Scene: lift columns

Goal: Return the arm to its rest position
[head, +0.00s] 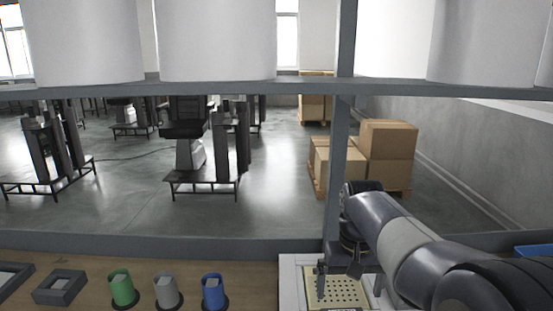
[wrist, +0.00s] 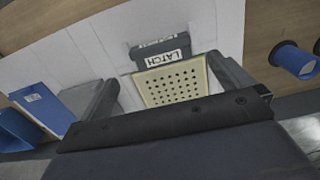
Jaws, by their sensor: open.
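My arm (head: 405,245) reaches in from the lower right in the head view, with its wrist bent downward. My gripper (head: 348,280) points down over a cream perforated plate (head: 345,293) on a white surface. In the wrist view, the two dark fingers of my gripper (wrist: 168,85) stand wide apart with nothing held between them. The perforated plate (wrist: 175,82) shows between and beyond the fingers. A grey block labelled LATCH (wrist: 160,54) sits at the plate's far edge. I cannot tell the exact height of the fingertips above the plate.
Green (head: 122,288), grey (head: 167,290) and blue (head: 214,291) cups stand on the wooden bench left of the plate. A small dark tray (head: 60,287) is further left. A grey upright post (head: 337,170) and crossbar (head: 200,90) stand beyond the arm. Blue bins (wrist: 42,107) show in the wrist view.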

